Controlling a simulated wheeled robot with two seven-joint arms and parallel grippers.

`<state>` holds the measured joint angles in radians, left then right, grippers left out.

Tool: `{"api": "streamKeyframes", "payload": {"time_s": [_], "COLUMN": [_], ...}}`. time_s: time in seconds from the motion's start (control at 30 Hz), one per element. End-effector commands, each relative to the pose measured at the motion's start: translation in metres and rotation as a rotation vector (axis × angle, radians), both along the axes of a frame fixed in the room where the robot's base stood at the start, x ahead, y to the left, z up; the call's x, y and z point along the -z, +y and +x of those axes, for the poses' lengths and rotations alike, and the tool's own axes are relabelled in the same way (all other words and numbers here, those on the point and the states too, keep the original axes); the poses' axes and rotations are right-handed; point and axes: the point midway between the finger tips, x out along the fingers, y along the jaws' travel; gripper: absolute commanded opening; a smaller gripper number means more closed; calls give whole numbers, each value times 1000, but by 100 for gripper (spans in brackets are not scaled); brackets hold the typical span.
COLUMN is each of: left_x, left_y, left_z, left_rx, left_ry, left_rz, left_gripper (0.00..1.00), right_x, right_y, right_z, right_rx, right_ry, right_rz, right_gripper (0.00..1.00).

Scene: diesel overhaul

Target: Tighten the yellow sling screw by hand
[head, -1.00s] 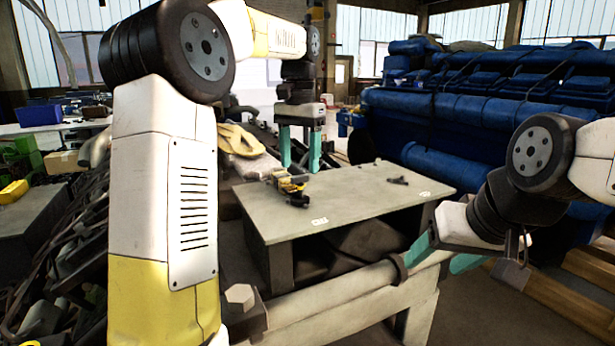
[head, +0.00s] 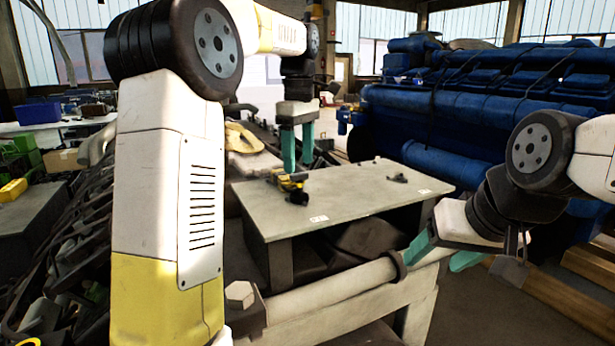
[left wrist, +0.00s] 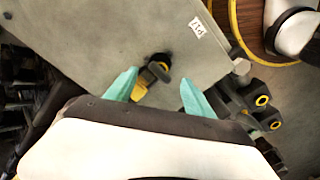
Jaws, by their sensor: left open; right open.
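A small yellow and black fitting (head: 289,184), which looks like the yellow sling screw, lies near the left edge of the grey tabletop (head: 345,205). My left gripper (head: 298,148) is open and points down, behind and above it in the head view. In the left wrist view the fitting (left wrist: 154,72) appears between the two teal fingertips of my left gripper (left wrist: 158,84), with nothing gripped. My right gripper (head: 442,256) is open and empty at the table's front right, by a grey pipe.
A small dark part (head: 398,178) lies at the tabletop's right rear. A big blue engine (head: 480,110) stands behind. In the left wrist view, black parts with yellow rings (left wrist: 262,101) sit beside the right finger. The middle of the tabletop is clear.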

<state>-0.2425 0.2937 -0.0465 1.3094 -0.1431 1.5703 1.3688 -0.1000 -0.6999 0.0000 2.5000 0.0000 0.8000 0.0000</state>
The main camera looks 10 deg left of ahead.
Motion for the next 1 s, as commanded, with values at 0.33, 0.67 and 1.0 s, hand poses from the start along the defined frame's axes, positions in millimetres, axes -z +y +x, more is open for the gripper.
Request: {"api": "streamKeyframes", "payload": {"time_s": [0.33, 0.67, 1.0], "left_x": [0, 11, 48], "left_y": [-1, 0, 0], "left_z": [0, -1, 0], "left_rx": [-564, -1023, -1017], "left_ry": [0, 4, 1], "left_rz": [1, 4, 1], "left_gripper": [62, 62, 62], "right_x": [0, 0, 0], "right_y": [0, 0, 0], "right_z": [0, 0, 0], "right_rx": [0, 0, 0], "right_ry": [0, 0, 0], "right_rz": [0, 0, 0], "right_gripper": [62, 62, 62]}}
